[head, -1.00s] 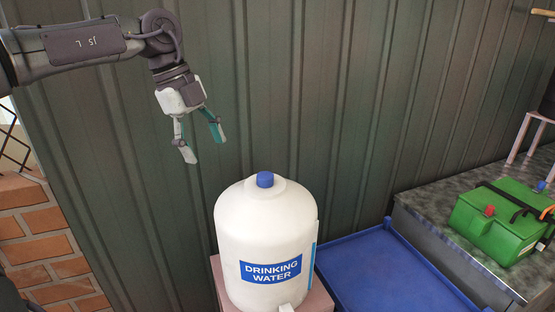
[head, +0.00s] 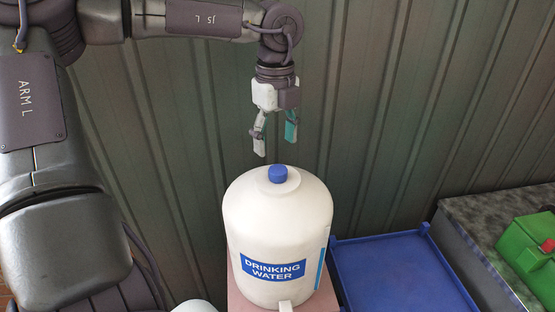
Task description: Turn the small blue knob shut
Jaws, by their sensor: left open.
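The small blue knob (head: 278,174) sits on top of a white water container (head: 278,216) labelled "DRINKING WATER". My left gripper (head: 275,150) is open and empty. It points down above the knob, apart from it, with its fingertips a little higher in the picture. One finger is white and grey, the other teal. A pale spout shows at the container's lower front, cut by the bottom edge. My right gripper is not in view.
The container stands on a pinkish stand (head: 238,299). A blue tray (head: 395,268) lies to its right. Farther right, a dark stone-like counter (head: 490,222) bears a green box (head: 524,248) with a red cap. A corrugated dark green wall (head: 390,90) is behind.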

